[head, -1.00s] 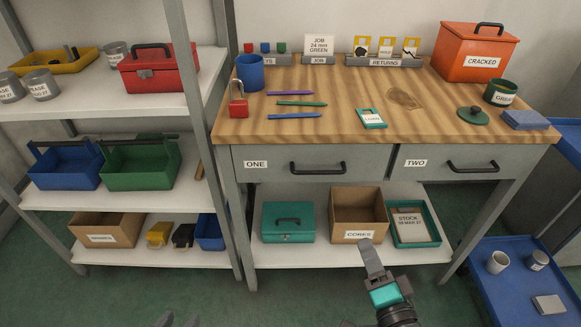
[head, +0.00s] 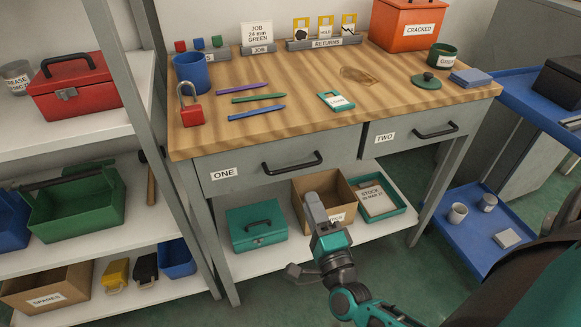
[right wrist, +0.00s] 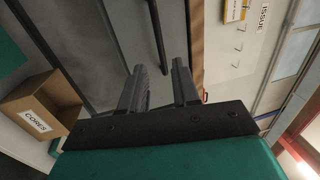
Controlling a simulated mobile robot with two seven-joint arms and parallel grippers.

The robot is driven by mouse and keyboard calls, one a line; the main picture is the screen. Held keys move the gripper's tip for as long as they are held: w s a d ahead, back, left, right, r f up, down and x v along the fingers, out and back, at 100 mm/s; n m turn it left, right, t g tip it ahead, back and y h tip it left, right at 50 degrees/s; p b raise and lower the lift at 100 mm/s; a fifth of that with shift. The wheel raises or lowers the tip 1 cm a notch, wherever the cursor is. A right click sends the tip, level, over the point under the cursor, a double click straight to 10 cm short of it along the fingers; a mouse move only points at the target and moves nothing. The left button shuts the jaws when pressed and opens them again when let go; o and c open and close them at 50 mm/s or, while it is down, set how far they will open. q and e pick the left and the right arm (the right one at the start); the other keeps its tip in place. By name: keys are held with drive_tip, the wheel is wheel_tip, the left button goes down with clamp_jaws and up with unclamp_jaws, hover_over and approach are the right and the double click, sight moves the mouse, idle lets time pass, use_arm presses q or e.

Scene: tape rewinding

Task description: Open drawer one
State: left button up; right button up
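Drawer one (head: 235,172) is a grey drawer front at the left under the wooden bench top, labelled ONE, and it looks closed. Its dark bar handle (head: 292,163) is in clear view. My right gripper (head: 312,198) is below and in front of the handle, apart from it, before the CORES box. In the right wrist view its two fingers (right wrist: 158,66) are spread with nothing between them. A dark handle bar (right wrist: 157,35) lies beyond the fingertips, in line with the gap. My left gripper is not in view.
Drawer two (head: 412,132), also closed, is to the right. Below are a teal cash box (head: 256,226) and the cardboard CORES box (head: 338,197). A red padlock (head: 191,113) and pens lie on the bench. A shelf post (head: 150,130) stands close at the left.

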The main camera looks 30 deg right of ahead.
sight(296, 168)
drive_tip(key=x, duration=1.1)
drive_tip(key=shift+a, duration=0.1)
drive_tip(key=shift+c, duration=0.4)
clamp_jaws()
